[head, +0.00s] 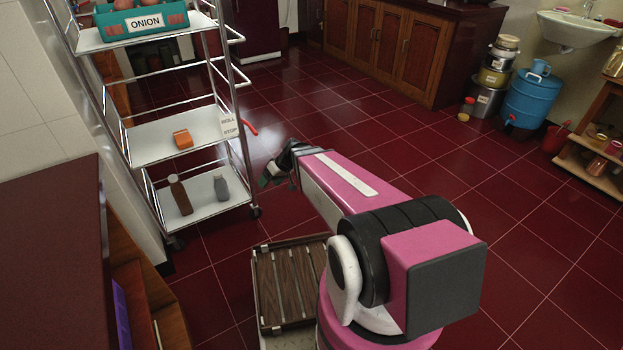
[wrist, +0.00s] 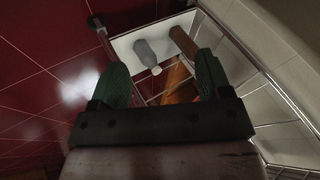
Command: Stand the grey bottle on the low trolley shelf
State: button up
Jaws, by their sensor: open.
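The grey bottle (head: 221,186) stands upright on the white low trolley shelf (head: 205,201), to the right of a brown bottle-like object. In the wrist view the grey bottle (wrist: 146,51) shows with its white cap toward me, on the low shelf (wrist: 126,45). My gripper (head: 274,172) is in the open air to the right of the trolley, apart from the bottle. In the wrist view my gripper (wrist: 163,78) is open, with its green fingers spread and nothing between them. The bottle shows beyond the fingertips.
The brown object (head: 180,195) stands left of the bottle; it also shows in the wrist view (wrist: 182,42). An orange block (head: 182,138) sits on the middle shelf. Metal trolley posts (head: 240,128) frame the shelf. A slatted wooden rack (head: 290,285) is near my base.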

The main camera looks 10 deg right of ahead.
jog(key=s+d+r+m+h, duration=0.3)
jog(key=s+d, duration=0.1)
jog(key=d, duration=0.3)
jog(key=s+d+r+m+h, duration=0.2)
jog(key=s+d+r+h, duration=0.1)
jog(key=d, duration=0.4)
jog(key=shift+s+d+r+m+g+h, duration=0.2)
jog(key=shift+s+m+g+h, duration=0.25)
jog(key=shift+s, duration=0.45)
jog(key=shift+a, duration=0.1)
